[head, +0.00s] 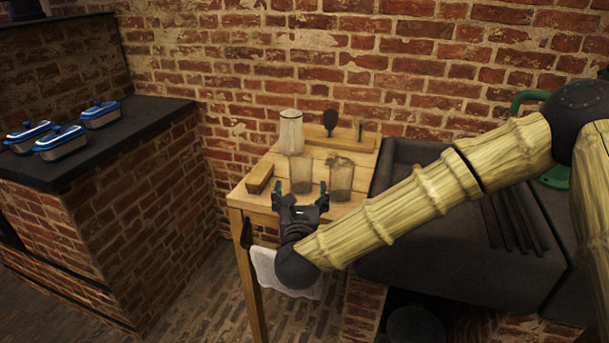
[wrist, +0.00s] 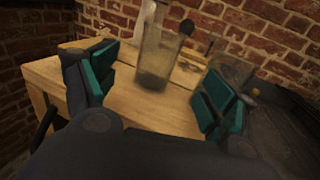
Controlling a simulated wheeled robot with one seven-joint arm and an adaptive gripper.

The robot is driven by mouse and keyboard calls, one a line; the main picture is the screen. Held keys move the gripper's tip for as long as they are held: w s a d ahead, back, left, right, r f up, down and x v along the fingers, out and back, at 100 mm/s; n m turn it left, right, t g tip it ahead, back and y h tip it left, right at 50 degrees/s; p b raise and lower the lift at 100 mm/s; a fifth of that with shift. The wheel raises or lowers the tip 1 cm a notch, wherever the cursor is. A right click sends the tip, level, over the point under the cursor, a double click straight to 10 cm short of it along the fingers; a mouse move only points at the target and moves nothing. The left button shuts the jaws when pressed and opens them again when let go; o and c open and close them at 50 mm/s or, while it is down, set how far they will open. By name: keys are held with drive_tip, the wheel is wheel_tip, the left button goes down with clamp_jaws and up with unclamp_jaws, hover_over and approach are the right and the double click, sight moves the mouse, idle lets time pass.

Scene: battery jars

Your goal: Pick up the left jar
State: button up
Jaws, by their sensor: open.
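Two clear glass jars stand upright on a small wooden table (head: 240,199). The left jar (head: 300,172) is just beyond my gripper, and the right jar (head: 340,180) is a little to its right. My gripper (head: 301,190) is open and empty at the table's front edge, pointing toward the left jar. In the wrist view, the left jar (wrist: 158,58) shows between and beyond my green-padded fingers (wrist: 155,92), apart from both. The right jar (wrist: 232,68) is partly hidden behind the right finger there.
A taller pale glass vessel (head: 291,132) stands behind the left jar. A wooden block (head: 260,178) lies to its left, and a wooden rack with dark tools (head: 342,139) is at the back. A dark sink (head: 400,170) adjoins the table's right side. A white cloth (head: 270,270) hangs at the front.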

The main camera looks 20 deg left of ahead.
sight(301, 171)
drive_tip(key=shift+p+x, duration=0.5)
drive_tip(key=shift+x, duration=4.5)
drive_tip(key=shift+f, duration=0.1)
drive_tip(key=c, duration=1.2)
